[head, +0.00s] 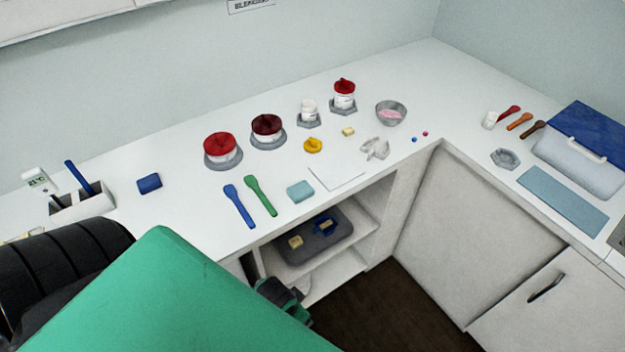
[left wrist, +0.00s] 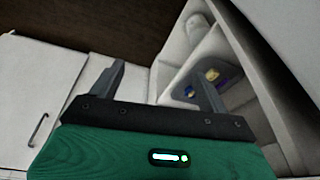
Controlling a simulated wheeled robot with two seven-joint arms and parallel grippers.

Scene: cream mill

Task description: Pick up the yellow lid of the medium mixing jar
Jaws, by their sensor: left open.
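The yellow lid (head: 313,146) lies on the white counter in the head view, in front of a small white jar (head: 308,108) with no coloured lid on it. That jar stands on a grey base; I cannot tell for sure that it is the medium mixing jar. My left gripper (head: 283,296) is partly hidden behind my green arm, low in front of the open shelf and below the counter top. In the left wrist view my left gripper (left wrist: 160,72) is open, with nothing between its fingers. The lid is not in that view. My right gripper is not in view.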

